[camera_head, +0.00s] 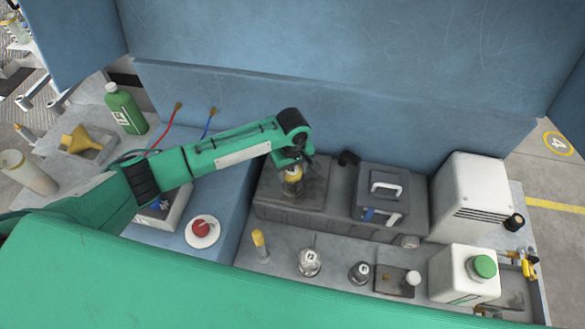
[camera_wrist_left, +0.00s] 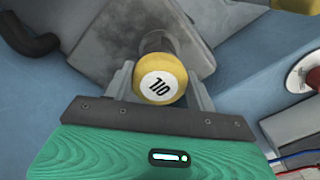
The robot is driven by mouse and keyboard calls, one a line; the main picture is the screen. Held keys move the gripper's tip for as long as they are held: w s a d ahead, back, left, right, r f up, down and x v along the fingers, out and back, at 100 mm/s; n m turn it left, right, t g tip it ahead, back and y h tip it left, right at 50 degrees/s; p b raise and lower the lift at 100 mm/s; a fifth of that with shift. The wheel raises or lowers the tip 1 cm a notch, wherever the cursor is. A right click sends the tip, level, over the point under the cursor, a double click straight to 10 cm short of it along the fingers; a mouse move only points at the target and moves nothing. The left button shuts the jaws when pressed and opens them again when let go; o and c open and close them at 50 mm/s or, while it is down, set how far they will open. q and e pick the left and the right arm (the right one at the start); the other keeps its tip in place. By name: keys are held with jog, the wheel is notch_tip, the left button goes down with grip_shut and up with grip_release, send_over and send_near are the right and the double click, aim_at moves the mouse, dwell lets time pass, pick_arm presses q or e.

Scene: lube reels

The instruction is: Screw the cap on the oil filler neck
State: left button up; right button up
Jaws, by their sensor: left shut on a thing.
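A yellow cap with a white, lettered top (camera_wrist_left: 158,84) is between the two fingers of my left gripper (camera_wrist_left: 158,92), which is shut on it. In the head view the cap (camera_head: 292,174) shows just below my left gripper (camera_head: 292,168), over the left part of a dark grey engine block (camera_head: 285,212). In the left wrist view a dark round neck (camera_wrist_left: 158,42) stands right behind the cap on a grey plate. I cannot tell whether the cap touches the neck or is turned onto it. My right gripper is not in view.
A blue wall (camera_head: 330,100) closes the back.

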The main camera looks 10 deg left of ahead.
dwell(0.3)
pick_arm(q)
jog(key=shift+p, duration=0.65)
jog(key=shift+f, duration=0.55)
dwell(1.1)
jog(key=m+p, duration=0.1)
jog(key=m, duration=0.1)
jog(key=shift+r+m, duration=0.15)
jog(key=shift+m, duration=0.25)
jog(key=shift+a+m+p, duration=0.1)
jog(key=shift+m+p, duration=0.3)
jog(key=shift+m, duration=0.8)
jog(key=m, duration=0.2)
jog(key=shift+m+p, duration=0.3)
jog(key=shift+p, duration=0.05)
jog(key=shift+a+m, duration=0.1)
jog(key=shift+m, duration=1.2)
